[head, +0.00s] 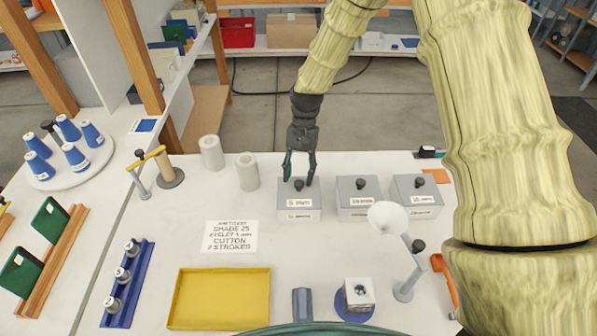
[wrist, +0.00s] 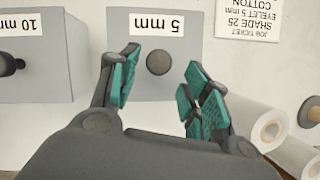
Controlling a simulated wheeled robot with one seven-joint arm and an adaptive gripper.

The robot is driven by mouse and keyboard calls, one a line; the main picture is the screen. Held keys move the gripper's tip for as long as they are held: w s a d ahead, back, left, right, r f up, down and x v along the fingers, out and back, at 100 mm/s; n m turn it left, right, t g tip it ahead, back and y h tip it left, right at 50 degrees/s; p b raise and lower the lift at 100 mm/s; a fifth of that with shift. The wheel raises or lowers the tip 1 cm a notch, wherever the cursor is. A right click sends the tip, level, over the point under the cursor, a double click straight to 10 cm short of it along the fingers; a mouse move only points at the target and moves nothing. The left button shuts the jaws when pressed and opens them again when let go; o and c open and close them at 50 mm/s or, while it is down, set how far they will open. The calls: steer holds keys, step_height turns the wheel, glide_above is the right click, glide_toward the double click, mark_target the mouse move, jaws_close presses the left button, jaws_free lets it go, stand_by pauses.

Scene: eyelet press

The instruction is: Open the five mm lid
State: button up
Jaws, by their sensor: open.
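The 5 mm box (head: 299,215) is grey with a white label and stands leftmost of three like boxes. Its lid (head: 287,187) is on, with a dark round knob (head: 299,184) on top. My gripper (head: 300,183) is open above this lid, with its fingers on either side of the knob in the head view. In the wrist view the 5 mm label and the knob (wrist: 160,62) show upside down. There the green fingertips (wrist: 160,88) are apart, with nothing between them, and the knob lies just beyond them.
The 10 mm box (head: 357,198) and a third box (head: 416,196) stand to the right, both lidded. White rolls (head: 247,171) stand close on the left. A job ticket (head: 230,236) and a yellow tray (head: 219,299) lie in front. A white lamp-like head (head: 388,218) stands front right.

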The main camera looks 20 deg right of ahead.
steer(key=shift+s, duration=0.35)
steer(key=shift+s+r, duration=0.15)
steer(key=shift+s, duration=0.4)
steer(key=shift+w+a+f, duration=0.1)
steer(key=shift+w+f, duration=0.2)
steer(key=shift+w, duration=0.05)
steer(key=shift+w+f, duration=0.1)
steer(key=shift+w, duration=0.05)
steer(key=shift+c, duration=1.4)
steer(key=shift+s, duration=0.2)
jaws_close()
